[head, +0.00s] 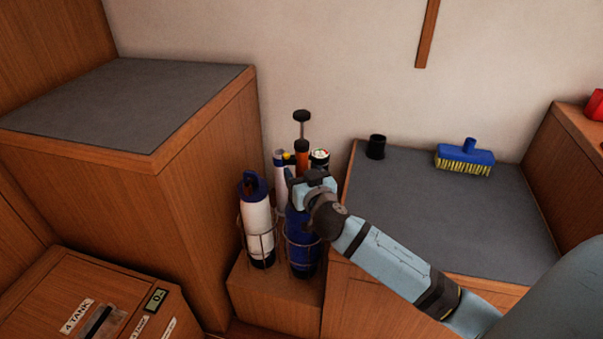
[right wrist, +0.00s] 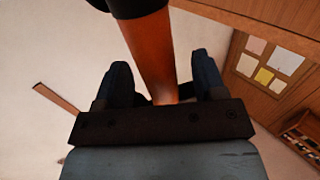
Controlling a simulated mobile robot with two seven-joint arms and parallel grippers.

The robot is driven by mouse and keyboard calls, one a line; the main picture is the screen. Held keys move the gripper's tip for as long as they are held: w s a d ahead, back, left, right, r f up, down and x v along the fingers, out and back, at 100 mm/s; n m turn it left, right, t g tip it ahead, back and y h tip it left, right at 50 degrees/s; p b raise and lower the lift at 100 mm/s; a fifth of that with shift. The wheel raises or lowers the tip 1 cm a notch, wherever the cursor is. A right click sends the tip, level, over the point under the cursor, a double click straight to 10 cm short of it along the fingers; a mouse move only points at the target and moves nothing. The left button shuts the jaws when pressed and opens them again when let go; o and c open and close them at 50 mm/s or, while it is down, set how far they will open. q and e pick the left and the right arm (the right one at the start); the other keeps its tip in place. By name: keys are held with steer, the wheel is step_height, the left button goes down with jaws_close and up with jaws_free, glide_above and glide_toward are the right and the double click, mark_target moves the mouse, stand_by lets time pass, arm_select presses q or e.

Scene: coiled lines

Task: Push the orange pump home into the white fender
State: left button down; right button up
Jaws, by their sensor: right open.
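The orange pump (head: 302,162) stands upright at the rear of the fender rack in the head view, with a black handle on top. Its lower end is hidden behind my right arm, so I cannot tell what it sits in. A white fender with a blue top (head: 258,220) stands in the front left wire holder; a slimmer white one (head: 280,184) stands behind it. My right gripper (head: 303,178) is open in front of the pump. In the right wrist view the orange shaft (right wrist: 152,55) shows between the two spread fingers (right wrist: 162,80); contact cannot be told.
A blue fender (head: 299,255) stands in the front right holder under my right gripper. A tall wooden locker (head: 215,150) is close on the left. A grey-topped bench (head: 440,210) on the right bears a black cup (head: 376,147) and a blue brush (head: 465,158).

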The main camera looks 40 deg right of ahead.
mark_target(304, 154)
arm_select(q)
steer(key=shift+f, duration=0.1)
arm_select(e)
steer(key=shift+w, duration=0.35)
